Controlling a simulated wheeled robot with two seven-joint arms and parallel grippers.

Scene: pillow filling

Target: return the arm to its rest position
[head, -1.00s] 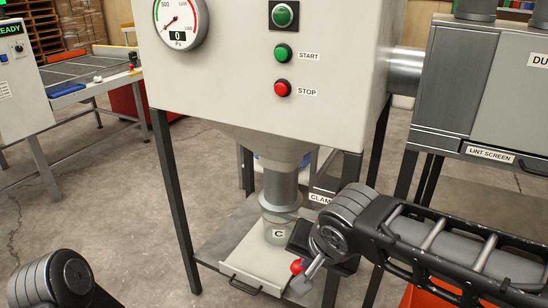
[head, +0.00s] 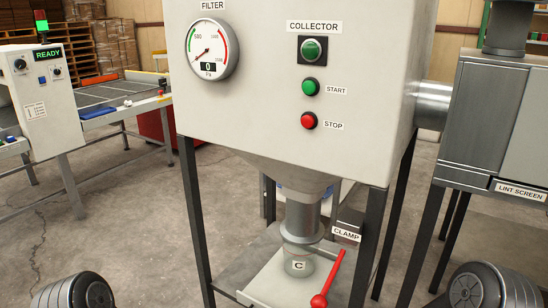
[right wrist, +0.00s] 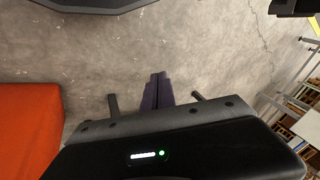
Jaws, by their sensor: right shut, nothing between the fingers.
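My right gripper (right wrist: 158,88) shows in the right wrist view with its two dark fingers together and nothing between them, above bare concrete floor. In the head view only a rounded joint of my right arm (head: 480,290) shows at the lower right edge. A joint of my left arm (head: 75,292) shows at the lower left edge; the left gripper is out of view. The red clamp lever (head: 329,280) stands tilted beside the cup marked C (head: 299,263), under the collector's spout. No gripper touches the lever.
The collector cabinet (head: 270,110) with its gauge and buttons fills the middle. A grey lint screen unit (head: 485,130) stands at right. A control panel reading READY (head: 35,110) and a conveyor are at left. In the right wrist view an orange surface (right wrist: 30,120) lies at left.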

